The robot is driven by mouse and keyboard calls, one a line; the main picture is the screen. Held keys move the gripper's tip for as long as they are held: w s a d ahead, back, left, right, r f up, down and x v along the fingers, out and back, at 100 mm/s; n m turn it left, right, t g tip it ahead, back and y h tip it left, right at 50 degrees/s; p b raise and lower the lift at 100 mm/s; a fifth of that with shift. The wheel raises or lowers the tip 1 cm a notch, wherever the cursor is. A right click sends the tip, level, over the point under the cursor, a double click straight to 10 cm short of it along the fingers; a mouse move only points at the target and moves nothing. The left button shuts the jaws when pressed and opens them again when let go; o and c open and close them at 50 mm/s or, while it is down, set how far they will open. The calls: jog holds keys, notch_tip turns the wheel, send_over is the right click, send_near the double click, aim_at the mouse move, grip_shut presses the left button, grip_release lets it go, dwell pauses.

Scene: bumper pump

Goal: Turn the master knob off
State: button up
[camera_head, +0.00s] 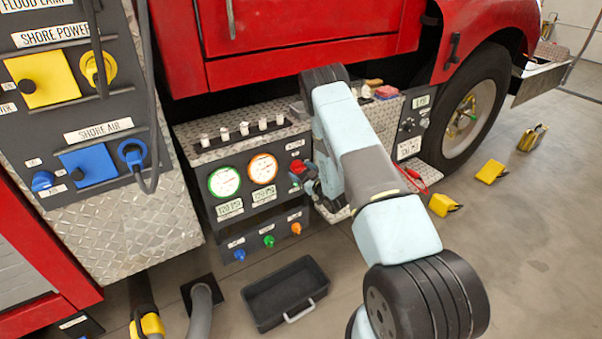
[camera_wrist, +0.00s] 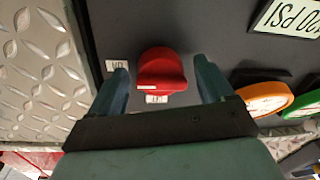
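The red master knob (camera_wrist: 162,68) sits on a dark panel in the wrist view, with a white mark on its lower edge. One small white label (camera_wrist: 116,65) is left of it and another (camera_wrist: 156,99) is just below it; their small text is hard to read. My gripper (camera_wrist: 162,76) is open, its two fingers on either side of the knob with a gap at each side. In the head view the red knob (camera_head: 298,167) shows at the panel's right, beside my gripper (camera_head: 312,180), which my arm partly hides.
The panel carries a green-rimmed gauge (camera_head: 224,182), an orange-rimmed gauge (camera_head: 262,169) and a row of white-topped levers (camera_head: 244,129). A black tray (camera_head: 285,293) lies on the floor below. Yellow wheel chocks (camera_head: 443,205) lie to the right.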

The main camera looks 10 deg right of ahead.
jog(key=c, duration=0.9)
jog(key=shift+a, duration=0.25)
jog(key=n, duration=0.7)
jog(key=shift+w+d+r+n+h, duration=0.1)
jog(key=shift+d+r+n+h, duration=0.2)
jog(key=shift+d+h, duration=0.1)
jog(key=n, duration=0.5)
jog(key=shift+a, duration=0.1)
jog(key=n, duration=0.4)
jog(key=shift+a+r+h, duration=0.1)
jog(key=shift+h, duration=0.3)
jog(key=shift+n, duration=0.4)
jog(key=shift+a, duration=0.1)
